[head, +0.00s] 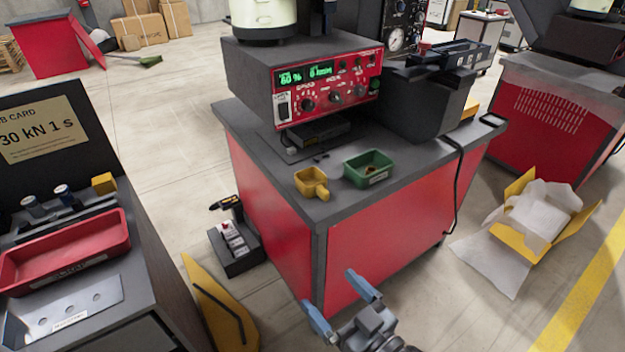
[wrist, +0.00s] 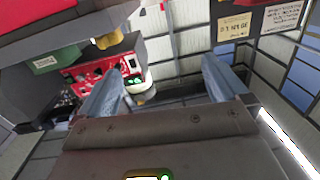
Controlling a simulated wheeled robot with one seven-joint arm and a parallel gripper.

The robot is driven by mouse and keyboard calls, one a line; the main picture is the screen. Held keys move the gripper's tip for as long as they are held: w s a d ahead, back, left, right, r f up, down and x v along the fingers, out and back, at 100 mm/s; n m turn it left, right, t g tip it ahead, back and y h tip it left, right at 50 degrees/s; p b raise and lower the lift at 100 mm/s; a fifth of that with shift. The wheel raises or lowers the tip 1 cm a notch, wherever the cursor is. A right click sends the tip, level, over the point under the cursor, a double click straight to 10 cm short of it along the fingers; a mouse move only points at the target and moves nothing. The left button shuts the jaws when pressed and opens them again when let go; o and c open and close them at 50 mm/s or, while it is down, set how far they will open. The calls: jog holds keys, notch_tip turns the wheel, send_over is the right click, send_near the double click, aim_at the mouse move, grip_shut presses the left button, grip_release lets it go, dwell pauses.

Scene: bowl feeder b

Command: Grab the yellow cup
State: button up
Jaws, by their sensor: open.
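The yellow cup (head: 311,183), a small scoop-like cup with a stub handle, stands near the front edge of the dark-topped red cabinet (head: 262,170). It also shows in the wrist view (wrist: 108,41), at the upper left beyond one finger. A green bin (head: 369,168) with a few small dark and orange parts stands just right of it and shows in the wrist view (wrist: 46,64). My gripper (head: 329,291) has blue fingers, spread apart with nothing between them. In the head view it appears below the cup, in front of the cabinet's red side, apart from the cup.
Behind the cup stands a red control box (head: 326,90) with a green display. A dark grey hopper unit (head: 425,100) and a hanging black cable stand right. A left bench holds a red tray (head: 64,255). An open yellow carton (head: 540,220) lies on the floor at right.

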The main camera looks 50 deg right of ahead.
jog(key=w+d+p, duration=0.2)
jog(key=w+d, duration=0.7)
jog(key=w, duration=0.1)
jog(key=h+p, duration=0.1)
send_near(318, 185)
jog(key=shift+x, duration=1.25)
jog(key=x, duration=0.2)
jog(key=b+x, duration=0.1)
jog(key=x, duration=0.4)
jog(key=shift+w+d+f+b, duration=0.15)
jog(key=shift+w+f+b, duration=0.1)
jog(key=shift+f+b, duration=0.05)
jog(key=shift+g, duration=0.3)
jog(key=c, duration=1.1)
jog(key=shift+r, duration=0.15)
